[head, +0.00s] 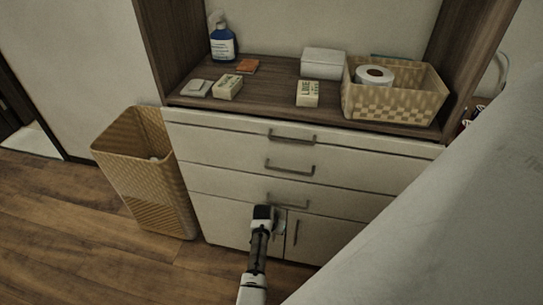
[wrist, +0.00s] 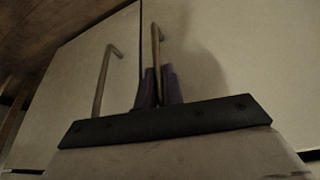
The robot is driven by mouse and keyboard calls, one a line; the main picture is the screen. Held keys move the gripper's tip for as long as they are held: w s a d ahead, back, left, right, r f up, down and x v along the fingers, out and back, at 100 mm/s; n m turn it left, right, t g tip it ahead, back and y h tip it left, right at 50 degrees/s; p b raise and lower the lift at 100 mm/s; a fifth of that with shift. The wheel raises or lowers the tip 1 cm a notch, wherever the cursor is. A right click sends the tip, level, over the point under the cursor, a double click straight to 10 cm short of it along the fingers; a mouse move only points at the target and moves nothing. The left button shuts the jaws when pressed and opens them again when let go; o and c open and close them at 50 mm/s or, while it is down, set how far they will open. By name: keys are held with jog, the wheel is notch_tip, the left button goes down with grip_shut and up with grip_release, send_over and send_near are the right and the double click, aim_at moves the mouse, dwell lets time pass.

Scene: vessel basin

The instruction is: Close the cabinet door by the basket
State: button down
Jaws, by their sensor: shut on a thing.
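The white base cabinet has two low doors under its drawers. The left door (head: 228,217) is the one beside the woven basket (head: 150,175). It looks flush or nearly flush with the right door (head: 325,238); a small gap cannot be ruled out. My gripper (head: 270,214) is in front of the left door's inner edge and hides its handle in the head view. In the wrist view my gripper's fingers (wrist: 158,78) are shut around that door's bar handle (wrist: 156,42). The right door's handle (wrist: 103,78) stands free beside it.
Drawers with bar handles (head: 290,168) are above the doors. The shelf (head: 270,88) holds a blue spray bottle (head: 222,42), boxes and a wicker tray (head: 392,107) with a paper roll. Wood floor (head: 75,230) is clear at left. A large pale surface fills the lower right.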

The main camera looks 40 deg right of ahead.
jog(key=shift+w+d+r, duration=0.25)
jog(key=shift+d, duration=0.1)
jog(key=c, duration=1.8)
grip_release()
jog(key=shift+d, duration=0.1)
jog(key=shift+o, duration=1.4)
jog(key=shift+f, duration=0.15)
jog(key=shift+s, duration=0.1)
jog(key=p+v, duration=0.1)
jog(key=v, duration=1.3)
